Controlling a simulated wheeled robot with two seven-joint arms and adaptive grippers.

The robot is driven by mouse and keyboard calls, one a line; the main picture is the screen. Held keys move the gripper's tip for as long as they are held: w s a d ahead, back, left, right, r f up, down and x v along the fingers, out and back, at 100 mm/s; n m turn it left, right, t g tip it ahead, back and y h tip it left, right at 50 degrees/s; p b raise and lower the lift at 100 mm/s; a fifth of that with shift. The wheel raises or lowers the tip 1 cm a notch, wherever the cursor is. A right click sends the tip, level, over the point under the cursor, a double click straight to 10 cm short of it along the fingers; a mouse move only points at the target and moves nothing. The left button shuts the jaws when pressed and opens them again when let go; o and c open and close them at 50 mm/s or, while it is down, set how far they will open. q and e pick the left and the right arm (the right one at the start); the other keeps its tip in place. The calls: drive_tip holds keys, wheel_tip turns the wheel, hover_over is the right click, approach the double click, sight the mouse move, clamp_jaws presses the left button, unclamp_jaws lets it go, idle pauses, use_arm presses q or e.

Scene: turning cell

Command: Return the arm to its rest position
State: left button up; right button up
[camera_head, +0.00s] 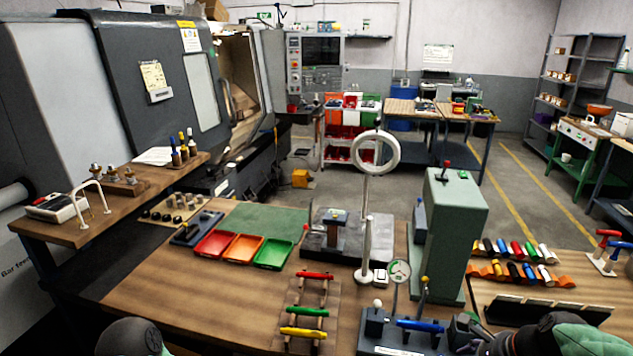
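My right arm comes in at the bottom right corner. Its gripper (468,330) is a dark shape low in the view, at the right end of a small dark fixture (372,332) that carries a blue handle (420,326). The gripper's fingers are too small and dark to show whether they are open, shut or touching the fixture. Of my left arm only a rounded dark link shows at the bottom left edge. The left gripper is out of view.
The wooden bench holds red, orange and green trays (272,252), a rack of coloured handles (306,310), a white ring stand (366,230) and a tall green block (452,232). More coloured handles (515,262) lie right. Bare bench (190,293) shows at front left.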

drive_tip(key=a+f+n+g, duration=0.1)
drive_tip(key=a+f+n, duration=0.35)
drive_tip(key=f, duration=0.65)
drive_tip(key=a+f+n+g, duration=0.1)
drive_tip(key=a+f+n, duration=0.3)
drive_tip(key=f, duration=0.7)
drive_tip(key=s+a+f+n+g, duration=0.1)
drive_tip(key=s+a+f+n, duration=0.3)
drive_tip(key=s+a+f, duration=0.2)
drive_tip(key=s+a+f+n, duration=0.4)
drive_tip(key=s+a+f, duration=0.2)
drive_tip(key=f, duration=0.4)
drive_tip(key=shift+s+a+g, duration=0.15)
drive_tip(key=shift+a+g, duration=0.25)
drive_tip(key=shift+a, duration=0.05)
drive_tip(key=shift+n, duration=0.25)
